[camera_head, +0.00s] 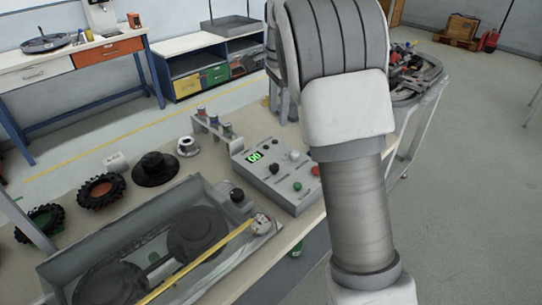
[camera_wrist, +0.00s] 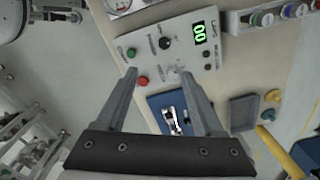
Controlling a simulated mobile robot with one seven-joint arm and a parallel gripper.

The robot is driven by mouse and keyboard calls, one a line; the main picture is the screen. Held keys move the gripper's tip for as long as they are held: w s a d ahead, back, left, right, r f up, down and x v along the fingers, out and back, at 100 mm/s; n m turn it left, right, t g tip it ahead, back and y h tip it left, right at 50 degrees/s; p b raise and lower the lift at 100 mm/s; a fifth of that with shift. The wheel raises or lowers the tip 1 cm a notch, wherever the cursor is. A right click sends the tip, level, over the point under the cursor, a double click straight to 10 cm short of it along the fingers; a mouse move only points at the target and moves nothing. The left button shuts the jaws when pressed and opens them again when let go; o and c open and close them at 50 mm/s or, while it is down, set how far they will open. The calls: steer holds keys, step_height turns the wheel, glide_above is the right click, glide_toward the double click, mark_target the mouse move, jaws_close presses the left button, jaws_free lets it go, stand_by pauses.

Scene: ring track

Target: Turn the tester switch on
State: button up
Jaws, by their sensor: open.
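The tester (camera_head: 262,180) is a light grey box with a sloped panel on the bench, left of my arm in the head view. Its display (camera_head: 255,157) glows green with "00". In the wrist view the tester panel (camera_wrist: 183,52) shows a black knob (camera_wrist: 165,43), a green button (camera_wrist: 131,53), a red button (camera_wrist: 142,80) and the lit display (camera_wrist: 199,32). A small pale toggle-like part (camera_wrist: 178,71) shows near the right fingertip; its position is unclear. My gripper (camera_wrist: 160,73) is open and empty, fingers pointing at the panel. In the head view my arm hides it.
A grey case (camera_head: 60,270) with dark round parts and a yellow bar lies left of the tester. A blue tray (camera_wrist: 155,103) and a grey tray (camera_wrist: 243,112) lie beside the panel in the wrist view.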

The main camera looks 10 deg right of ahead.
mark_target(274, 166)
steer(key=shift+m, duration=0.4)
steer(key=f, duration=0.6)
steer(key=w+f+b, duration=0.1)
steer(key=f, duration=0.6)
steer(key=f+b, duration=0.1)
steer(key=f, duration=0.5)
steer(key=shift+w+a+f, duration=0.2)
steer(key=shift+w, duration=0.15)
jaws_close()
